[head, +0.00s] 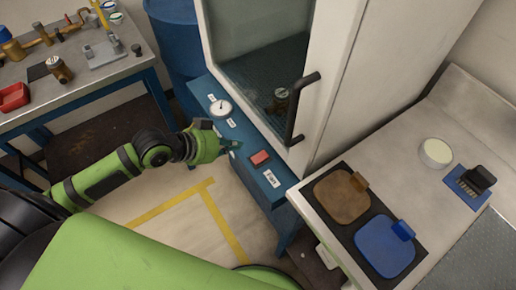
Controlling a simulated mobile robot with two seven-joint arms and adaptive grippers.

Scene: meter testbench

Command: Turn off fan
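A blue control panel (247,137) runs along the front of a tall white cabinet (340,75) with a glass front. The lettering is too small to read, so I cannot tell which control is the fan's. My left gripper (228,146) is at the panel's front edge, between the dial and the red part and left of the latter. Its fingers are small and partly hidden; I cannot tell touching or apart. My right gripper is out of view.
A black handle (301,107) sticks out from the cabinet. At right, a bench (431,190) holds a brown pad (340,196), a blue pad (384,245) and a white round item (436,153). A workbench (92,84) with fittings and a blue drum (178,40) stand at left.

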